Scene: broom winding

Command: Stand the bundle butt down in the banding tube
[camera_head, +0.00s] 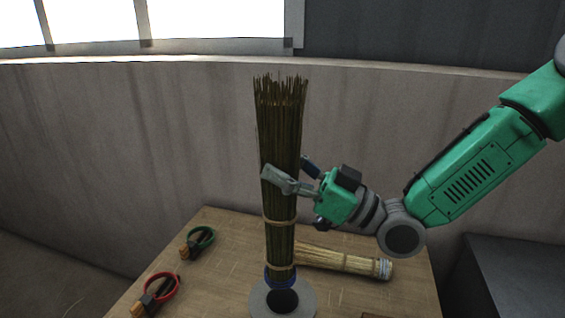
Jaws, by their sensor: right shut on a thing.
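The bundle (280,130) of thin olive-brown stalks stands almost upright in the middle of the view, with a pale tie around its lower half. My right gripper (285,178) is shut on it at about mid-height, coming in from the right. The banding tube (283,300) shows at the bottom edge, with a blue rim, a dark middle and a round grey base. The bundle's lower end meets the blue rim. I cannot tell how deep it sits in the tube. My left gripper is not in view.
A second, paler bundle (345,261) lies on the wooden table (225,270) right of the tube, its banded end pointing right. A green ring tool (200,240) and a red ring tool (160,288) lie to the left. A wall stands behind the table.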

